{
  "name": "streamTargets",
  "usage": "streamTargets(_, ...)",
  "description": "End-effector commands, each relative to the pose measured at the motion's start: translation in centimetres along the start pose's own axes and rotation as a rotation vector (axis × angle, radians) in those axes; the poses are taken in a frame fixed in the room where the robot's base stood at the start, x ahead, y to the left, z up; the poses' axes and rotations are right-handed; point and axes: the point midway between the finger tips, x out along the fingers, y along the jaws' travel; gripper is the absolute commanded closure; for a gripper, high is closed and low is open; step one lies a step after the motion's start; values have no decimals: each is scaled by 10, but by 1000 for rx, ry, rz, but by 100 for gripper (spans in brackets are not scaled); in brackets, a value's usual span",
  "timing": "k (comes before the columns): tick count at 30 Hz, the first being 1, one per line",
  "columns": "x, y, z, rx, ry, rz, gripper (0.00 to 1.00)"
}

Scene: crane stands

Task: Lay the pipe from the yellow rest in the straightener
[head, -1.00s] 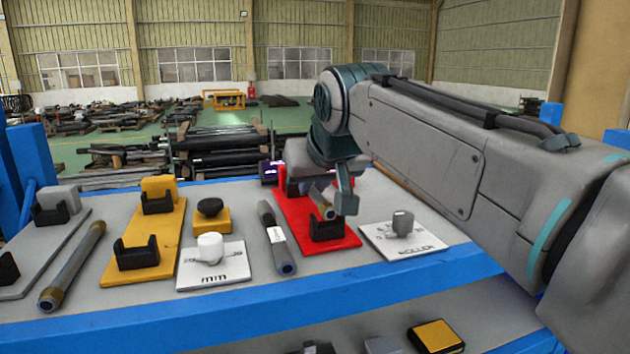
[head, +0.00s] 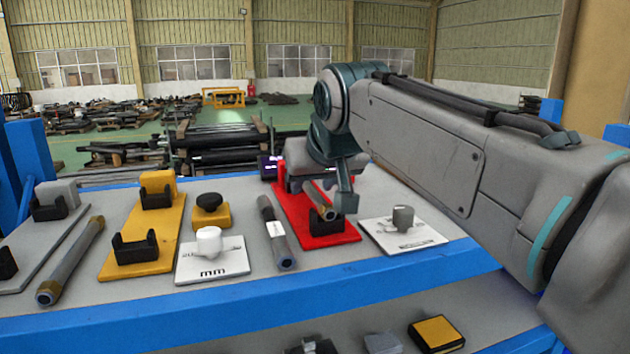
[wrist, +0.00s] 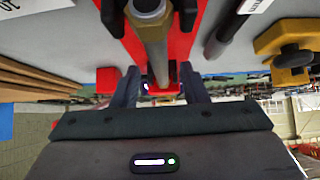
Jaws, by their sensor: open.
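The red stand (head: 348,238), which looks like the straightener, has black cradles, with the front cradle (head: 318,226) in plain view. A grey pipe with a brass-coloured end (head: 327,211) lies along it, its near end at the front cradle. The pipe also shows in the wrist view (wrist: 153,50), with its end in a black cradle. My gripper (head: 338,205) is open at the pipe, a finger on each side in the wrist view (wrist: 158,88). The pipe's far part is hidden by my gripper. The yellow rest (head: 160,225) has two empty black cradles.
A loose dark pipe (head: 278,235) lies left of the red stand. Another pipe (head: 72,260) lies left of the yellow rest. White knob plates (head: 212,262) (head: 405,237) and a yellow block with a black knob (head: 211,212) stand close by. A blue beam edges the bench.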

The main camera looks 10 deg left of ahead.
Motion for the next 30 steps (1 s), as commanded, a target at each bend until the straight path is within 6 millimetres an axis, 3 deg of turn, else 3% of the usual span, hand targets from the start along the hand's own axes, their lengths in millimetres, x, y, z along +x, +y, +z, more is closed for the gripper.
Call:
streamTargets(5,-20,0,0,0,5,0,60)
streamTargets(18,-115,0,0,0,6,-1,60)
streamTargets(24,-134,0,0,0,3,-1,60)
streamTargets(30,-138,0,0,-1,3,-1,60)
